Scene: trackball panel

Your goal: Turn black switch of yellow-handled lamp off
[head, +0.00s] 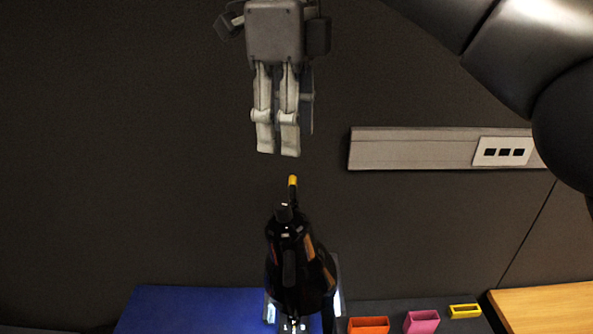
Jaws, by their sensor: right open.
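A dark, glossy lamp-like object (290,262) stands at the lower middle in the head view, with a short yellow-tipped stick (292,182) rising from its top. Pale bright patches show on both sides of its base. A small black knob-like part (284,213) sits near its top; I cannot tell if this is the switch. My right gripper (278,152) is grey, points down and is open and empty. Its fingertips appear just above the yellow tip in the picture, apart from it. My left gripper is not in view.
A blue surface (180,310) lies at the bottom. Orange (368,326), pink (422,321) and yellow (465,311) boxes stand right of the lamp. A wooden surface (550,306) is at lower right. A grey wall strip (410,150) carries a white socket plate (503,151).

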